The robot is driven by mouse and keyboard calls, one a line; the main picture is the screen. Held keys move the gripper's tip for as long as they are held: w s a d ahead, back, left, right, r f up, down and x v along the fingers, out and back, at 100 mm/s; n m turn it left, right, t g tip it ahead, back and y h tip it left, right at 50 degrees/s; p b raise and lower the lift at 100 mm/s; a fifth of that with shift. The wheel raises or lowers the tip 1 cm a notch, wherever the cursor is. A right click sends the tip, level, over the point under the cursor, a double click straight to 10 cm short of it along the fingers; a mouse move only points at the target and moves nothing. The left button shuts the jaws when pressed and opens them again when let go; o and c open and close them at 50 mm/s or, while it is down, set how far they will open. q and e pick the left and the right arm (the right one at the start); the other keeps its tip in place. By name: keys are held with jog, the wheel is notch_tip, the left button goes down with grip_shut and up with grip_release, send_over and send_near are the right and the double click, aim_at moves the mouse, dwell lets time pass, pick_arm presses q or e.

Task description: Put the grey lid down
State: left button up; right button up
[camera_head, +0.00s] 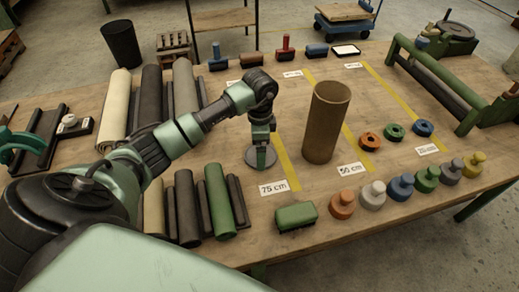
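The grey lid (261,159) is a flat round disc at the middle of the workbench, left of the upright brown cardboard tube (326,122). My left gripper (260,143) points straight down over the middle of the lid, its fingers close together and shut on the lid's centre. The lid looks level and is at or just above the tabletop; I cannot tell whether it touches. The fingers hide its middle. My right gripper is not in view.
A green block (296,216) sits near the front edge. Coloured knobbed pieces (400,187) line the right front. Sheet rolls (187,205) lie left. Stamp-like tools (285,55) stand at the back.

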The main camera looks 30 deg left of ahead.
pick_arm(q)
notch_tip(320, 180, up, 11)
jog(key=b, duration=0.1)
jog(key=shift+r, duration=0.2)
dwell(0.5)
